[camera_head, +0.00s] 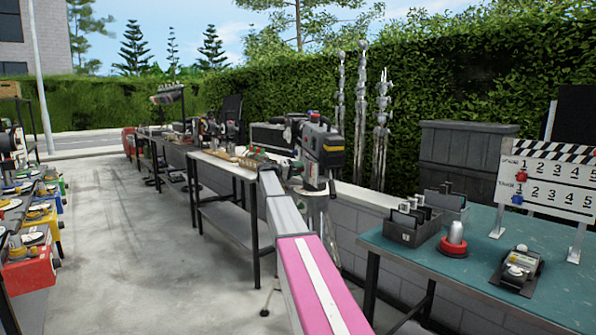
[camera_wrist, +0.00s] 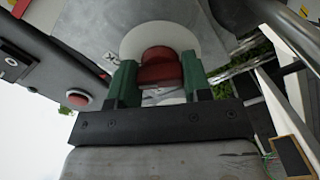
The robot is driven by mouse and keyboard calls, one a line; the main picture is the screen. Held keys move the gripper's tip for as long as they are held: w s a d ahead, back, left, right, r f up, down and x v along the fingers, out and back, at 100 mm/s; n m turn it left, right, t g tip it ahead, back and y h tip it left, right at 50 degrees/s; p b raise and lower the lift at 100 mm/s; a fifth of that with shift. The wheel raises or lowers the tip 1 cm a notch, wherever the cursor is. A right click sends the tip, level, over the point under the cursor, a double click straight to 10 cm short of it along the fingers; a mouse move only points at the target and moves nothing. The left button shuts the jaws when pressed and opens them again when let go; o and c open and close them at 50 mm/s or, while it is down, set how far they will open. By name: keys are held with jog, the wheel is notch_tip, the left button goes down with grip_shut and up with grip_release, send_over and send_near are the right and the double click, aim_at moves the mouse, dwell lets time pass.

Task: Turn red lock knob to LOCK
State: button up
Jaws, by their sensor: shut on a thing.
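The red lock knob (camera_wrist: 158,70) sits between the two green fingers of my gripper (camera_wrist: 160,62) in the wrist view. The fingers are shut on its left and right sides. A pale round disc (camera_wrist: 133,42) lies behind the knob.
A red round button (camera_wrist: 77,98) on a dark body is left of the fingers in the wrist view. In the head view, a teal table (camera_head: 470,262) with a clapperboard (camera_head: 545,182) stands at right, and a low block wall (camera_head: 345,235) runs behind. Open concrete (camera_head: 130,240) lies left.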

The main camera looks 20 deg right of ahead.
dwell(0.5)
jog(key=o, duration=0.9)
jog(key=shift+a, duration=0.1)
jog(key=a, duration=1)
jog(key=shift+a, duration=0.35)
jog(key=shift+f, duration=0.1)
